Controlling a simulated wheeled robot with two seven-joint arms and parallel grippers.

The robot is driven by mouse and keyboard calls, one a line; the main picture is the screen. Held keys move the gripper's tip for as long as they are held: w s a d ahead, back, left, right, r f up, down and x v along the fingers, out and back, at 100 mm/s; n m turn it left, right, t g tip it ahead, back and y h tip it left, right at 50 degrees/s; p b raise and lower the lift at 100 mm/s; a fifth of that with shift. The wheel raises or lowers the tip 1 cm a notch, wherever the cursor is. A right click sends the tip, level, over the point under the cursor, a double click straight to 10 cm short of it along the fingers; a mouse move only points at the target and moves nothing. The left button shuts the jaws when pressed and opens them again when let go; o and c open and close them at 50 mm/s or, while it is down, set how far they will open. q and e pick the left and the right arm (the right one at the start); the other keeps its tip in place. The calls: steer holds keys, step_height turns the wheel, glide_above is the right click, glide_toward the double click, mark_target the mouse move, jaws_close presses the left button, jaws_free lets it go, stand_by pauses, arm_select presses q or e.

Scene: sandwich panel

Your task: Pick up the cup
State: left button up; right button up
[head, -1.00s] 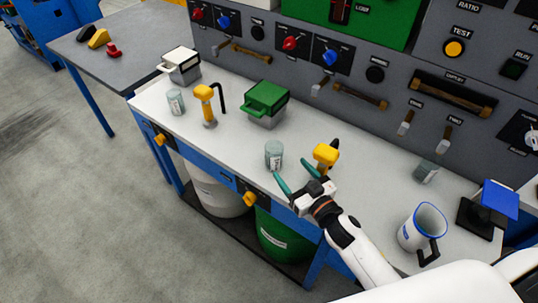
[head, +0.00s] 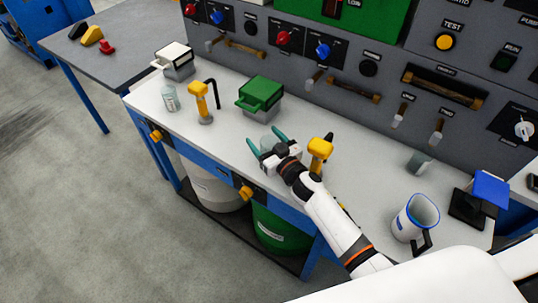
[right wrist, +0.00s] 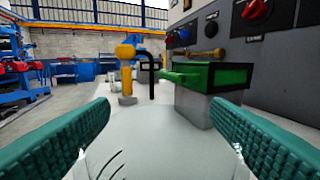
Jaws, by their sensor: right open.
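A pale translucent cup (head: 268,143) stands on the white worktop, partly hidden behind my right gripper. My right gripper (head: 265,139) is open, with its green fingers spread on either side of the cup. In the right wrist view, both ribbed fingers flank a pale rounded surface (right wrist: 155,152) with dark marks, which looks like the cup very close to the camera. I cannot tell whether the fingers touch it. A similar glass (head: 169,97) stands at the far left of the worktop. My left gripper is not in view.
A green-lidded box (head: 262,95) stands behind the cup. Yellow-topped taps (head: 200,98) (head: 319,152) stand to the left and right. A white jug with blue rim (head: 414,218) is at the right. The control panel closes off the back.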

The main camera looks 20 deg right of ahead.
steer(key=shift+s, duration=0.1)
steer(key=shift+c, duration=0.4)
steer(key=c, duration=1.2)
steer(key=shift+c, duration=0.2)
